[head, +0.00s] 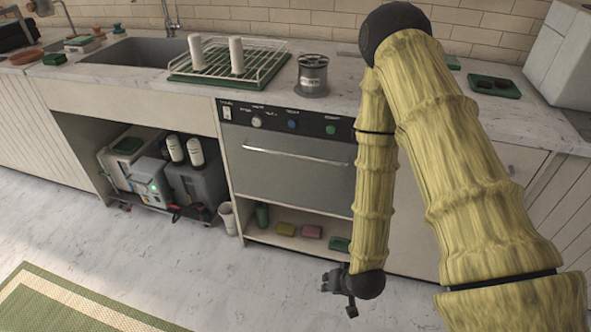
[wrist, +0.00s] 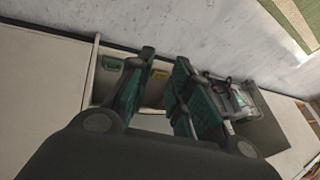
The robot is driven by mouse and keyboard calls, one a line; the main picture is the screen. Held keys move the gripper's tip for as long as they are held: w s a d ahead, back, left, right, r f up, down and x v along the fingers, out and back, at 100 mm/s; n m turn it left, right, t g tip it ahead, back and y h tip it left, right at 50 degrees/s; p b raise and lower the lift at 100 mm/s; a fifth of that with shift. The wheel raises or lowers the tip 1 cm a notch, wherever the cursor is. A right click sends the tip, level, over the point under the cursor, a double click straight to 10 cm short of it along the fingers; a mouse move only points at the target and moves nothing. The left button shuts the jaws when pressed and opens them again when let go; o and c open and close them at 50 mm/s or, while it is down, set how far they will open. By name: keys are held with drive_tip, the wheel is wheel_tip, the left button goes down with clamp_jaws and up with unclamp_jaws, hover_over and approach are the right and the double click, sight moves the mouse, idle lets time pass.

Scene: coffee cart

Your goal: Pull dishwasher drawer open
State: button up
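The dishwasher drawer (head: 285,172) is a grey front panel below a dark control strip with knobs, in the middle of the head view. It sits flush and shut in the counter. Its long horizontal bar handle (head: 295,156) runs near the top of the panel. My gripper (head: 336,284) hangs low, in front of and below the drawer, to the right of the handle, touching nothing I can see. In the wrist view my gripper (wrist: 164,62) has its two dark fingers apart with an empty gap between them. The handle is not recognisable in the wrist view.
An open shelf under the drawer holds a yellow sponge (head: 285,229), a pink sponge (head: 312,232) and green items. A cup (head: 228,217) stands on the floor left of it. Grey machines (head: 195,187) fill the left bay. Floor in front is clear.

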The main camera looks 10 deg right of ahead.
drive_tip(key=w+m+t+b, duration=0.2)
drive_tip(key=w+t+b, duration=0.2)
drive_tip(key=w+b, duration=0.5)
drive_tip(key=m+t+y+b, duration=0.4)
drive_tip(key=m+t+b, duration=0.45)
drive_tip(key=b, duration=0.95)
approach(296, 156)
drive_tip(key=shift+n+t, duration=0.55)
drive_tip(key=shift+n, duration=0.2)
drive_tip(key=shift+f+b+x, duration=0.25)
drive_tip(key=shift+b+x, duration=0.3)
drive_tip(key=shift+x, duration=1.15)
drive_tip(key=shift+f+b+x, duration=0.2)
drive_tip(key=shift+b+x, duration=0.3)
drive_tip(key=shift+x, duration=1.25)
drive_tip(key=shift+f+b+x, duration=0.25)
drive_tip(key=shift+b+x, duration=0.3)
drive_tip(key=shift+x, duration=1.15)
drive_tip(key=shift+w, duration=0.1)
clamp_jaws()
